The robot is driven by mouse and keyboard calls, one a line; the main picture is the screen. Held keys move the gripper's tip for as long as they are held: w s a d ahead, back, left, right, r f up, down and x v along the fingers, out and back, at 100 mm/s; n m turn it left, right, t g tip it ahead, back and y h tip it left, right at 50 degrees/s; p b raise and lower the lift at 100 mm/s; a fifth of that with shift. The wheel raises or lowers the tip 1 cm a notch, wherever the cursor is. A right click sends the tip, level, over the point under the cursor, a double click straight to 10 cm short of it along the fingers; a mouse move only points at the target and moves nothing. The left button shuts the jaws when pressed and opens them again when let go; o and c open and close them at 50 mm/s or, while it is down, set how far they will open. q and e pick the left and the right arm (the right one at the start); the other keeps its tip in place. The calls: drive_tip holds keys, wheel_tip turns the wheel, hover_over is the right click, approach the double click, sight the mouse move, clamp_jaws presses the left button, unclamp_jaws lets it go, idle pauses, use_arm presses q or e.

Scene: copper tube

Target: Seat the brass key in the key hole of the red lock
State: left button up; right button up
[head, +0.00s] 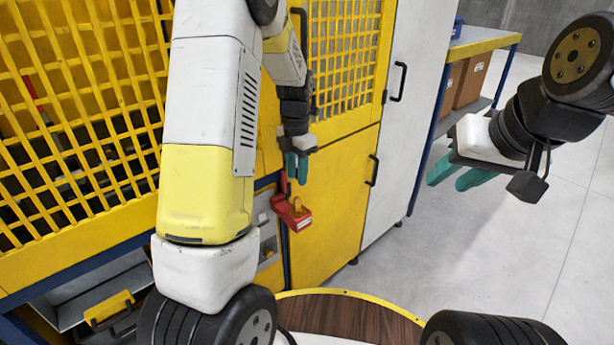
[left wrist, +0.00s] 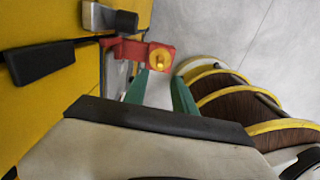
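The red lock (head: 294,218) is on the front of the yellow cabinet, below my left gripper (head: 297,181). A brass-coloured piece (head: 298,205) stands on it. In the left wrist view the red lock (left wrist: 128,49) is beyond the fingertips, with a round brass piece (left wrist: 160,58) on its face. I cannot tell whether this piece is the brass key or part of the lock. My left gripper (left wrist: 161,76) is open, its two green fingers apart with nothing between them. My right gripper (head: 446,184) is open and empty, away to the right. No separate key shows.
The yellow cabinet (head: 335,205) and yellow mesh (head: 70,120) stand behind the lock. A grey door (head: 405,120) with a black handle is to their right. A workbench (head: 480,40) with cardboard boxes (head: 470,80) is at the back. The floor at the right is clear.

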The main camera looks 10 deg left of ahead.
use_arm(q)
drive_tip(key=s+r+m+t+h, duration=0.1)
drive_tip(key=s+r+m, duration=0.25)
drive_tip(key=r, duration=0.25)
drive_tip(key=s+r+m+t, duration=0.1)
drive_tip(key=s+r+m, duration=0.25)
drive_tip(key=r, duration=0.25)
drive_tip(key=s+d+r+m+t, duration=0.1)
drive_tip(key=s+r+m+t, duration=0.1)
drive_tip(key=s+m, duration=0.6)
drive_tip(key=s+d+r+m+t+h, duration=0.1)
drive_tip(key=s+r+m+t, duration=0.1)
drive_tip(key=s+r+m, duration=0.3)
drive_tip(key=s+m, duration=0.4)
drive_tip(key=m, duration=0.5)
drive_tip(key=shift+s+r, duration=0.15)
drive_tip(key=shift+d, duration=0.1)
